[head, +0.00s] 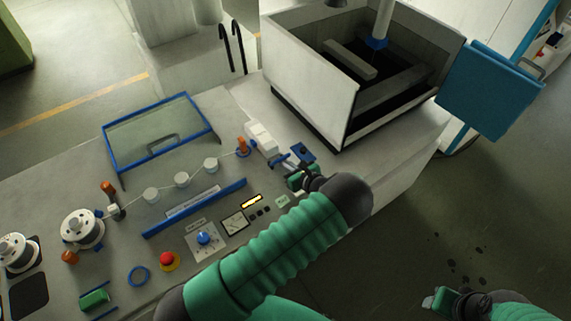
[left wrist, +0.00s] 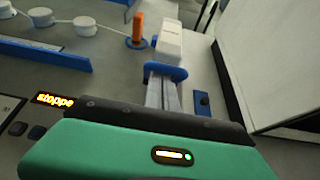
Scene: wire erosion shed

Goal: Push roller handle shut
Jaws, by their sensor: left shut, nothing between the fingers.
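The roller unit is a white block (head: 261,137) at the right end of the panel, and it also shows in the left wrist view (left wrist: 170,40). A blue bar, which looks like its handle (left wrist: 165,71), sits at its near end. My left gripper (head: 288,166) is shut and empty, just in front of this bar. In the left wrist view its narrow grey fingers (left wrist: 162,94) reach up to the bar; I cannot tell whether they touch it. My right gripper (head: 440,299) is low at the right, away from the panel; its jaws are unclear.
An orange post (head: 243,147) stands left of the roller unit, and a small blue block (head: 303,153) is to its right. White rollers (head: 181,179), a blue rail (head: 195,208) and a red button (head: 168,261) are further left. A large open tank (head: 310,75) stands behind.

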